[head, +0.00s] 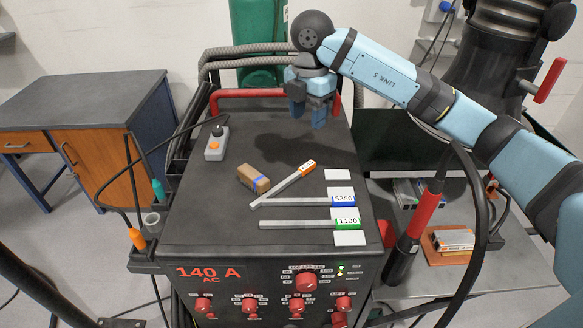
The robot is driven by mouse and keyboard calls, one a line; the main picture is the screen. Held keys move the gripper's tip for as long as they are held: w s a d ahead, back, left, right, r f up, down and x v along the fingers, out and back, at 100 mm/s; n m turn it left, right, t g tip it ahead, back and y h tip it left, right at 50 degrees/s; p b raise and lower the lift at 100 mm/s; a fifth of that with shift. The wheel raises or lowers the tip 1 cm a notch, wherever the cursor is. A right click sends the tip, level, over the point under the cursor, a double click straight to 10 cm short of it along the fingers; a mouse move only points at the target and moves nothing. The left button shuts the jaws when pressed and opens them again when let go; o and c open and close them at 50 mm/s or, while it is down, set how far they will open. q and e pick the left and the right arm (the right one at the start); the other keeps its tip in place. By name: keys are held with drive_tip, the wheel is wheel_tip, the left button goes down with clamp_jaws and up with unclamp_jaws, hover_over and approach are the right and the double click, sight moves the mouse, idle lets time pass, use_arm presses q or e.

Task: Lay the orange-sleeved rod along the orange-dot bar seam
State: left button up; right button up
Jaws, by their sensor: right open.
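The orange-sleeved rod (282,187) lies slantwise on the dark top of the welding machine. Its orange sleeve (307,168) is at the upper right end, and its lower left end is close to the blue-sleeved rod. My right gripper (308,114) is open and empty, pointing down above the far part of the machine top, beyond the orange sleeve and apart from it. My left gripper is not in view.
A blue-sleeved rod (300,201) and a green-sleeved rod (290,224) lie nearer the front, with white cards nearby. The far middle is clear.

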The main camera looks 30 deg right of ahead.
hover_over(308, 164)
drive_tip(key=f, duration=0.7)
drive_tip(key=shift+s+a+p, duration=0.15)
drive_tip(key=shift+s+p, duration=0.05)
drive_tip(key=shift+p, duration=0.15)
wheel_tip(308, 164, down, 2)
drive_tip(key=shift+w, duration=0.1)
drive_tip(key=shift+w+f+p, duration=0.1)
drive_tip(key=shift+f+p, duration=0.45)
drive_tip(key=shift+f, duration=1.75)
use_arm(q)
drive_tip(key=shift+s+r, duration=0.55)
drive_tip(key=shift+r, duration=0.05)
use_arm(e)
clamp_jaws()
